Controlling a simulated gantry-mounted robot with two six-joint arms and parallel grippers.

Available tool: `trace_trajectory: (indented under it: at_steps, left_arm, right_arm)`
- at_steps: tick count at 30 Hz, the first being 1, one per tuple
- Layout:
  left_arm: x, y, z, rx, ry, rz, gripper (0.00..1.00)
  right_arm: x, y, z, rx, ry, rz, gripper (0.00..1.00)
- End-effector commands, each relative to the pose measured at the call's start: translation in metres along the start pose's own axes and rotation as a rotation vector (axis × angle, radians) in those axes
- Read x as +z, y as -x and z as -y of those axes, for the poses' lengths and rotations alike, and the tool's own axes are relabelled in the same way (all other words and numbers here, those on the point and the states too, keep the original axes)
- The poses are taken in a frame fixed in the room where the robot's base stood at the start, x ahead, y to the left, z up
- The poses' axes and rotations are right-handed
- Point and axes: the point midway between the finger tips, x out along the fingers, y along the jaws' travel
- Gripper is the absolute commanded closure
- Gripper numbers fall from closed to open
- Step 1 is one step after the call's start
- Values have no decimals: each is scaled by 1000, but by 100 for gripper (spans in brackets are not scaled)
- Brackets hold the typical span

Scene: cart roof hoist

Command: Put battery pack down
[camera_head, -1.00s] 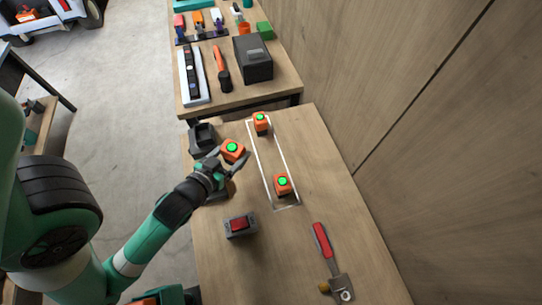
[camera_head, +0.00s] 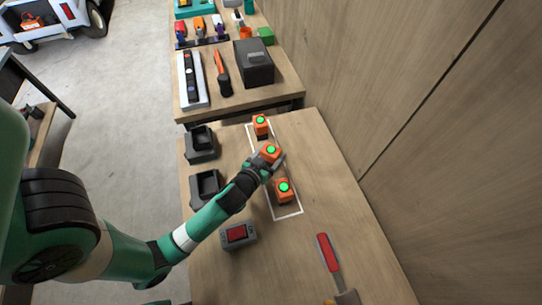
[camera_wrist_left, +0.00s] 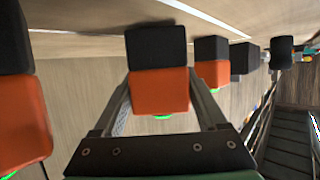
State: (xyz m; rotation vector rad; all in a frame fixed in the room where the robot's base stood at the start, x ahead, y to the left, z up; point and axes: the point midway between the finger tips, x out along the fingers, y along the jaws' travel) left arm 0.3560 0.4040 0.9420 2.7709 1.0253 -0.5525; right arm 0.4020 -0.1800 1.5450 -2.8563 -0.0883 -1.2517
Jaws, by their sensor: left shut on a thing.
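My left gripper (camera_head: 272,160) is shut on an orange battery pack (camera_head: 270,150) with a green dot on top. This pack also shows between the fingers in the left wrist view (camera_wrist_left: 158,90), its black part pointing towards the table. It is over the white outlined rectangle (camera_head: 288,214), between two similar packs. One is the far pack (camera_head: 261,121) and the other the near pack (camera_head: 283,190). Whether the held pack touches the table I cannot tell. My right gripper is not in view.
Two dark empty chargers (camera_head: 201,145) (camera_head: 206,187) stand on the table's left side. A wooden wall (camera_head: 430,100) bounds the right. Another table (camera_head: 240,98) with tools lies beyond.

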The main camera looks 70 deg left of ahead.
Motion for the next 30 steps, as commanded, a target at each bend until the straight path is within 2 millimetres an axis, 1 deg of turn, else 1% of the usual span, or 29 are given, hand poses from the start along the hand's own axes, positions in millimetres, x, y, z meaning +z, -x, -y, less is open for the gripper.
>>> trace_trajectory:
  at_steps: [1,7,11,12,13,21,24,26,29,30]
  left_arm:
    - [3,-2,0,0,-1,-3,100]
    - [1,-1,0,0,0,-4,100]
    - [6,-3,0,0,0,-4,100]
    - [5,-2,0,0,0,-2,18]
    - [5,-2,0,0,0,-1,13]
    - [4,-2,0,0,0,-2,13]
    - [-1,1,0,0,0,-2,13]
    - [2,8,0,1,-1,-1,13]
    - [2,28,0,3,-2,0,13]
    - [2,37,-1,5,-3,0,13]
  right_arm:
    - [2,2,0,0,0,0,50]
    - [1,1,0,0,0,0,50]
    - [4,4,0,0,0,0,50]
    - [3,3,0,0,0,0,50]
    - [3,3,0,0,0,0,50]
    - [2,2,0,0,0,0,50]
    - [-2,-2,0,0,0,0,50]
    - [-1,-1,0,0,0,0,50]
    - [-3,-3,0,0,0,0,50]
    - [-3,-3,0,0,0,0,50]
